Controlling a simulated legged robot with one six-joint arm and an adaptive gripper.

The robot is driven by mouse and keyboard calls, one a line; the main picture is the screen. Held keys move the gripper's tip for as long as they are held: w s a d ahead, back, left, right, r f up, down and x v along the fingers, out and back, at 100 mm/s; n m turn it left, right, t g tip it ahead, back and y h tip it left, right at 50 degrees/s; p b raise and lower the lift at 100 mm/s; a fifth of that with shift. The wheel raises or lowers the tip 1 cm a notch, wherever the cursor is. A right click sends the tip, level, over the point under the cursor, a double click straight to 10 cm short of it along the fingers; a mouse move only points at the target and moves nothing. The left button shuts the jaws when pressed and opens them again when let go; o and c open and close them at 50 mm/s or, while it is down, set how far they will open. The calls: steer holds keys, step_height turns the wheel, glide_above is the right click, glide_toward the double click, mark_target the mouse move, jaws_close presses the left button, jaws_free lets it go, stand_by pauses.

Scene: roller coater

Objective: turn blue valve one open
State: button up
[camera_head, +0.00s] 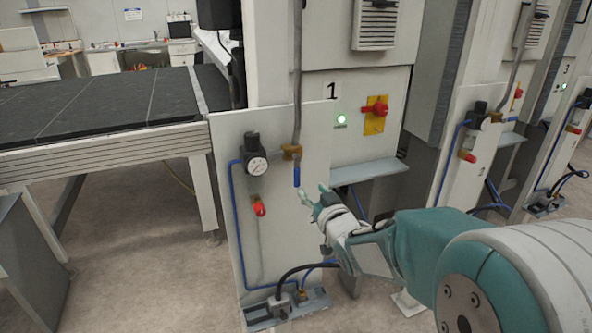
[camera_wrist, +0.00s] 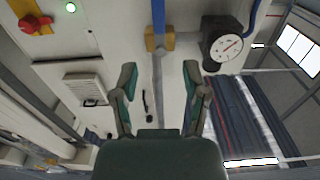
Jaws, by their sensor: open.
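The blue valve handle (camera_head: 296,176) hangs straight down from its brass valve body (camera_head: 291,152) on the grey vertical pipe of panel 1. My gripper (camera_head: 312,193) is open and empty, just right of and slightly below the handle's lower end in the head view. In the wrist view, the blue handle (camera_wrist: 158,15) is at the top centre, with the brass body (camera_wrist: 160,42) below it. The two fingers of my gripper (camera_wrist: 160,80) stand wide apart either side of the pipe's line, with no contact visible. The gap in depth is hard to tell.
A pressure gauge (camera_head: 256,166) and a red-handled valve (camera_head: 259,206) sit left of the pipe. A red rotary switch on a yellow plate (camera_head: 376,114) and a green lamp (camera_head: 341,119) are at the upper right. A grey ledge (camera_head: 370,171) juts out right of the panel.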

mark_target(297, 171)
steer(key=x, duration=1)
steer(key=shift+w+a, duration=0.1)
steer(key=shift+w, duration=0.15)
jaws_close()
